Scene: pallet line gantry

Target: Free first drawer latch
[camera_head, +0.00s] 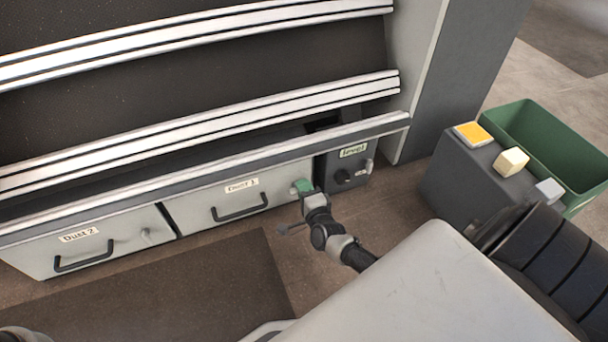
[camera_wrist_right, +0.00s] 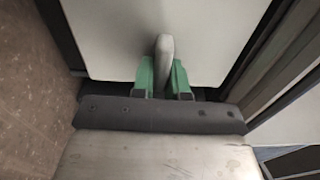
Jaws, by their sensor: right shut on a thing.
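The drawer labelled Dust 1 (camera_head: 225,207) is shut and has a black bar handle (camera_head: 240,208). My right gripper (camera_head: 302,187), with green fingers, is at the right end of its front. In the right wrist view its fingers (camera_wrist_right: 163,80) are shut on a grey upright latch (camera_wrist_right: 165,48) against the pale drawer front. In the head view the fingers hide this latch. The drawer labelled Dust 2 (camera_head: 105,240) on the left is shut, and its small grey latch (camera_head: 145,233) shows. My left gripper is not in view.
A dark box (camera_head: 465,180) with coloured blocks and a green bin (camera_head: 550,135) are at the right. Brown floor and a dark mat (camera_head: 190,290) lie in front.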

